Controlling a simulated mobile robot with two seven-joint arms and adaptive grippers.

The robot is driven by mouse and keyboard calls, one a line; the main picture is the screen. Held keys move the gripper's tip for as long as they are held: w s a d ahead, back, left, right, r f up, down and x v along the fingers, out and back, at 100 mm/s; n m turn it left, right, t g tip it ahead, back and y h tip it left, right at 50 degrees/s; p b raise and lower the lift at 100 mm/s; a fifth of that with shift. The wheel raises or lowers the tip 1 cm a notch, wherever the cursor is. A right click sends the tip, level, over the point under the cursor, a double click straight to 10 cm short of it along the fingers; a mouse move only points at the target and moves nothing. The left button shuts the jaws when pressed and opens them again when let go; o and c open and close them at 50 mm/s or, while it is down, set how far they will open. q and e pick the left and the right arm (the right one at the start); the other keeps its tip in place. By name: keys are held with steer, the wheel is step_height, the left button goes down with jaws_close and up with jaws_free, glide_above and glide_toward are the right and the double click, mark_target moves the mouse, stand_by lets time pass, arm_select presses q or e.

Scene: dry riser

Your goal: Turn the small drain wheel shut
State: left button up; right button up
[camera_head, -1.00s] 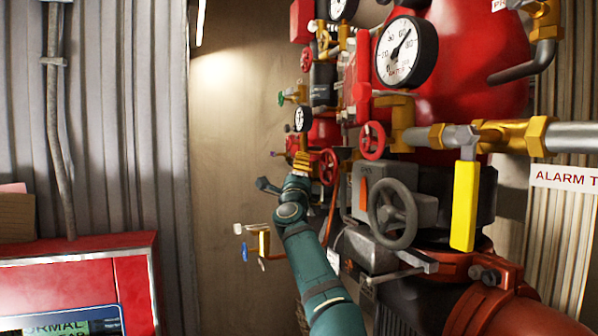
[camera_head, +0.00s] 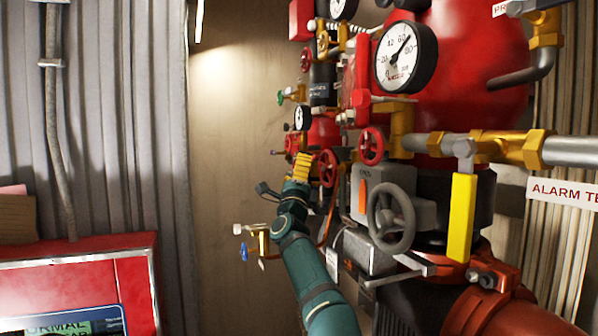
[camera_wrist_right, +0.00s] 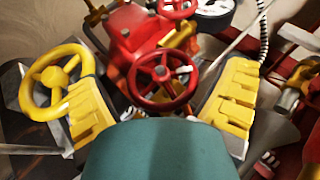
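Several small handwheels show, and no label tells which one is the drain wheel. My right gripper (camera_head: 303,167) is beside a small red wheel (camera_head: 327,168) in the head view, in front of the pipework. In the right wrist view, my right gripper (camera_wrist_right: 162,98) has its two yellow fingers spread wide apart and empty. A red spoked wheel (camera_wrist_right: 162,80) shows between and beyond the fingers. I cannot tell whether they touch it. A yellow wheel (camera_wrist_right: 57,80) shows by the left finger. My left gripper is not in view.
A grey handwheel (camera_head: 392,217), a yellow lever (camera_head: 463,218) and another red wheel (camera_head: 371,146) crowd the right. A brass valve with a blue handle (camera_head: 245,252) is low on the left. A red cabinet (camera_head: 135,290) stands at lower left. The wall between is bare.

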steer(key=shift+r, duration=0.1)
stand_by(0.3)
steer(key=shift+n+g+y+b, duration=0.3)
steer(key=shift+n+g+b, duration=0.15)
steer(key=shift+b, duration=0.2)
steer(key=shift+n+g, duration=0.25)
steer(key=shift+r+n+g+y, duration=0.1)
steer(key=shift+n+g+y, duration=0.5)
steer(key=shift+g+y, duration=0.25)
